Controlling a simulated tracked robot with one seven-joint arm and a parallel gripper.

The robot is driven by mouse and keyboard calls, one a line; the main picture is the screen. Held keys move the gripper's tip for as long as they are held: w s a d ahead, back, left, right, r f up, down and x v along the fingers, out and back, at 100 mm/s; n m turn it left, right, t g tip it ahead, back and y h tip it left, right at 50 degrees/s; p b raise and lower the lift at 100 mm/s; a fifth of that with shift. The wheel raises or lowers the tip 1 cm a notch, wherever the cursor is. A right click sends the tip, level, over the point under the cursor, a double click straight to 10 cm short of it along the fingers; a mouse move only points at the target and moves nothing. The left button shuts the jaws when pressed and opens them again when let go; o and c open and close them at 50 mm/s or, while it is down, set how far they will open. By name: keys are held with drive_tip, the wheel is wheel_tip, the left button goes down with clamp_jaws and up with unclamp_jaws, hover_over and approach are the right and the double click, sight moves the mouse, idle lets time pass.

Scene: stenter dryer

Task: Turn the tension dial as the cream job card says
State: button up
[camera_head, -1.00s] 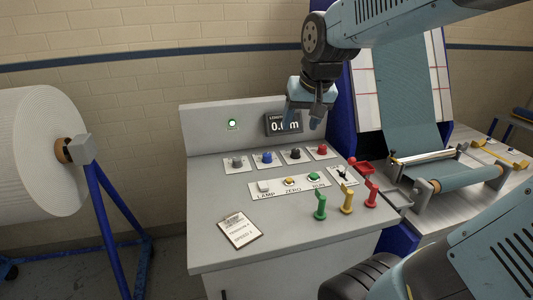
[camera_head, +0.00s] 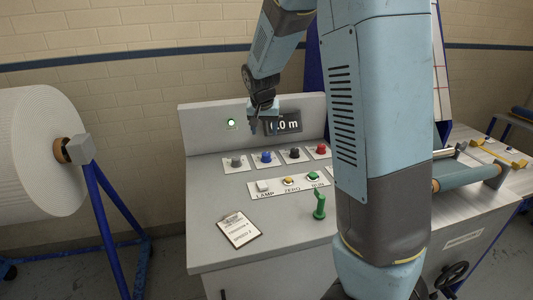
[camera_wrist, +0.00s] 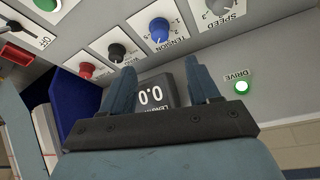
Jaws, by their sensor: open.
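The tension dial is a blue knob (camera_head: 266,157) on a white plate on the sloped console. In the wrist view the blue knob (camera_wrist: 160,32) shows beside the word TENSION and a numbered scale; its exact setting is too small to read. The cream job card (camera_head: 239,230) lies on a clipboard at the console's front left, its writing too small to read surely. My gripper (camera_head: 264,128) is open and empty, above the blue knob and in front of the length display. In the wrist view its fingers (camera_wrist: 160,68) point toward the knob row, apart from the knob.
A grey speed knob (camera_head: 236,162) sits left of the blue one; black (camera_head: 294,154) and red (camera_head: 321,150) knobs sit right. Lamp, zero and run buttons (camera_head: 289,181) and a green lever (camera_head: 319,206) are nearer. The display (camera_head: 290,122) and lit drive lamp (camera_head: 231,122) are behind.

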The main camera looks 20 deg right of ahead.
sight(266, 153)
drive_tip(key=x, duration=1.3)
drive_tip(key=shift+w+f, duration=0.15)
drive_tip(key=shift+f, duration=0.2)
drive_tip(key=c, duration=1)
drive_tip(key=shift+c, duration=0.2)
drive_tip(key=shift+d+n, duration=0.1)
drive_tip(key=shift+n, duration=0.3)
drive_tip(key=o, duration=1)
drive_tip(key=shift+o, duration=0.2)
